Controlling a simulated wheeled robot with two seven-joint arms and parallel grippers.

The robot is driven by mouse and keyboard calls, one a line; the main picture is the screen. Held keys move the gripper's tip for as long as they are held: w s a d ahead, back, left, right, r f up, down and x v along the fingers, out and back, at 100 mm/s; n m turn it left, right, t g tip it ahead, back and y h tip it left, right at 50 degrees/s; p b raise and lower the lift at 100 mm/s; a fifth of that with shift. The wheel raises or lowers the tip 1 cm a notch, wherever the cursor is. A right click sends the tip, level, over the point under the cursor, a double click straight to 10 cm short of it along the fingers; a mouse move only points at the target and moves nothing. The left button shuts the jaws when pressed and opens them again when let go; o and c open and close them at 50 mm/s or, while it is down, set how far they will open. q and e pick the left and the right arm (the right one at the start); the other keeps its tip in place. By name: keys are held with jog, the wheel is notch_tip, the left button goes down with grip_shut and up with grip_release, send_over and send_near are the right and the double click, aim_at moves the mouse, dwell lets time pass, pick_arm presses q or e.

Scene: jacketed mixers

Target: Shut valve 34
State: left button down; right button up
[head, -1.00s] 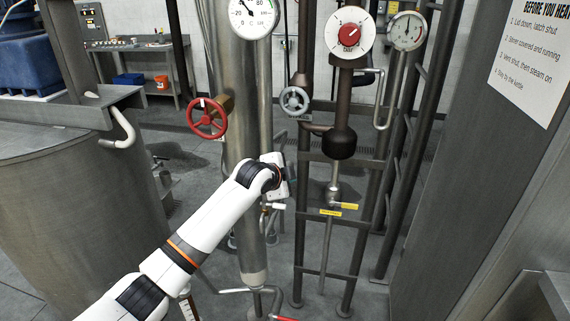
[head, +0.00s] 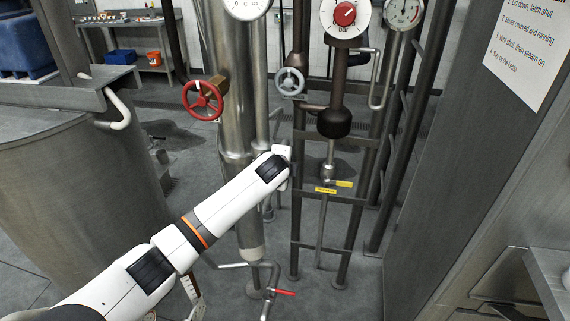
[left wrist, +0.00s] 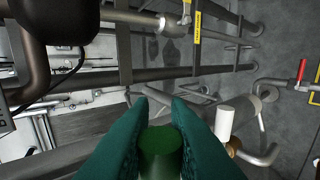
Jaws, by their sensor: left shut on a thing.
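No number 34 is legible, so I cannot tell which valve bears it. My left arm reaches to the steel column, with its wrist (head: 282,166) beside the column's right side; the fingers are hidden there. In the left wrist view my left gripper (left wrist: 160,112) has green fingers closed around a green round-ended piece (left wrist: 160,148). I cannot tell which valve this piece belongs to. A white cylindrical piece (left wrist: 224,124) stands just right of the fingers. Other valves are a red handwheel (head: 203,99), a grey handwheel (head: 290,81) and a red lever (head: 285,292). My right gripper is out of view.
A pipe frame with yellow tags (head: 326,190) stands right of the column. A dial with a red knob (head: 345,14) is above it. A large grey vessel (head: 80,205) is at left, and a grey panel (head: 455,190) at right.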

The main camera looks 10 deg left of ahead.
pick_arm(q)
jog(key=shift+f, duration=0.1)
jog(key=c, duration=1.6)
grip_release()
jog(key=shift+c, duration=0.2)
jog(key=b+v, duration=0.2)
jog(key=v, duration=1)
jog(key=shift+d, duration=0.1)
